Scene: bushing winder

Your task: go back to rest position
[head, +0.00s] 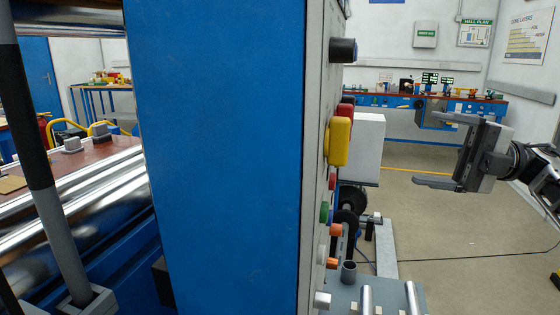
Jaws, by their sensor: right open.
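My right gripper (446,151) comes in from the right edge in the head view. Its two grey fingers point left and are spread apart with nothing between them. It hangs over open floor, to the right of the blue machine cabinet (225,160) and apart from its control panel (313,160). The panel carries a black knob (343,50), a large yellow button (339,141), and several smaller red, green, orange and white buttons. My left gripper does not show.
Steel rollers (100,200) lie left of the cabinet. A grey plate with metal rods (388,300) sits at the lower middle. A workbench (400,99) with small items lines the back wall. A cable crosses the floor (450,225), which is otherwise free at right.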

